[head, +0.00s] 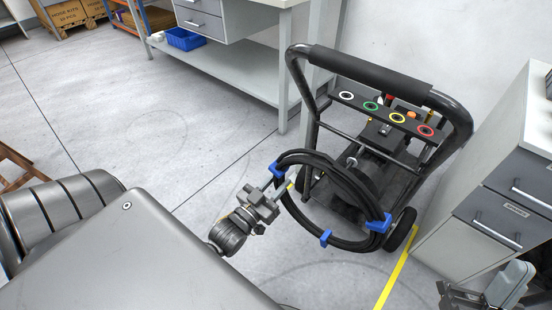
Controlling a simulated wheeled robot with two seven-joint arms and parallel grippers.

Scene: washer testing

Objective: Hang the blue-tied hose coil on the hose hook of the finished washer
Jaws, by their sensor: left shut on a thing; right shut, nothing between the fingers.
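The hose coil (292,212) is a black ring with several blue ties, hanging in the air in front of the washer's lower left side. My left gripper (279,192) is shut on the coil's left side, just below a blue tie. The washer (365,75) has a black tube frame with a padded handle and a panel of white, green, yellow and red rings. A small metal piece shows below that panel; I cannot tell whether it is the hose hook. The coil covers part of the washer's lower frame. My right gripper (487,296) is shut and empty at the bottom right, partly cut off.
A grey drawer cabinet (497,205) stands close to the washer's right. A workbench (228,75) with a blue bin (185,39) on its lower shelf stands behind left. Yellow tape (396,270) marks the floor by the washer's wheel (401,229). The left floor is mostly clear.

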